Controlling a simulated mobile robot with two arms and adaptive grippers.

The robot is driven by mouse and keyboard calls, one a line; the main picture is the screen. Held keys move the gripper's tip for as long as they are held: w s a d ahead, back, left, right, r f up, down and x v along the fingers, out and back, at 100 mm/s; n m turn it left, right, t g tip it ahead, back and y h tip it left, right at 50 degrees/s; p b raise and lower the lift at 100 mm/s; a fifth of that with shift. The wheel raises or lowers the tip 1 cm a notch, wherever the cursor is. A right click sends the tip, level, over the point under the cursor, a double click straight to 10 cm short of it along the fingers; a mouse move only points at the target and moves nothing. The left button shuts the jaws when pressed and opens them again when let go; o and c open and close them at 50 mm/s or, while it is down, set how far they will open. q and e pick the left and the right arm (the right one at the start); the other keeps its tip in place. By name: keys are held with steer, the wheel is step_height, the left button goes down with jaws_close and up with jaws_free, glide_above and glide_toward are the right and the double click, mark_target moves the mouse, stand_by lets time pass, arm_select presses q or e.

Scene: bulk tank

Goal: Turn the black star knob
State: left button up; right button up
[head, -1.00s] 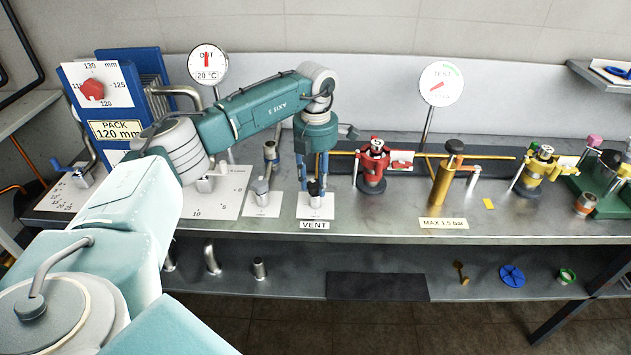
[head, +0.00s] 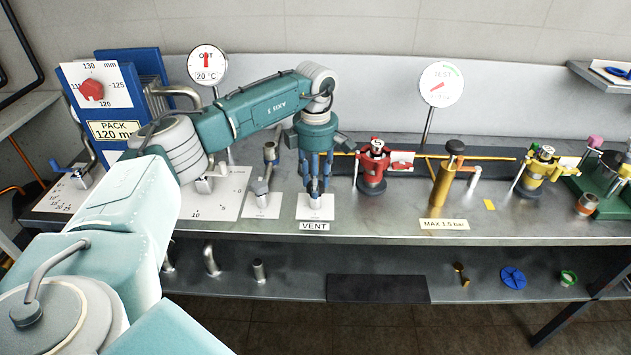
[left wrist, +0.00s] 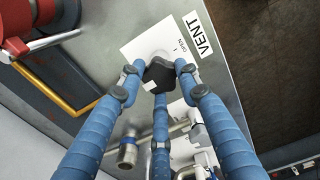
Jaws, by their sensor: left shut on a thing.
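The black star knob (left wrist: 160,75) sits on a white plate (head: 324,212) marked VENT at the front of the steel bench. The left wrist view also shows the plate (left wrist: 137,47), with OPEN printed beside the knob. My left gripper (head: 315,188) points down over the plate. Its blue fingers are shut around the knob, with tips against its sides. A white mark shows on the knob's top in the left wrist view. In the head view the fingers largely hide the knob. My right gripper is out of view.
A red valve (head: 372,170) stands close to the right of the gripper, with a yellow pipe beyond. A grey lever valve (head: 263,189) stands on a plate at its left. The bench front edge is close by.

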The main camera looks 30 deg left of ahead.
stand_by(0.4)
arm_select(q)
steer(key=o, duration=1.2)
steer(key=shift+c, duration=0.2)
steer(key=shift+r, duration=0.1)
step_height(320, 180, up, 12)
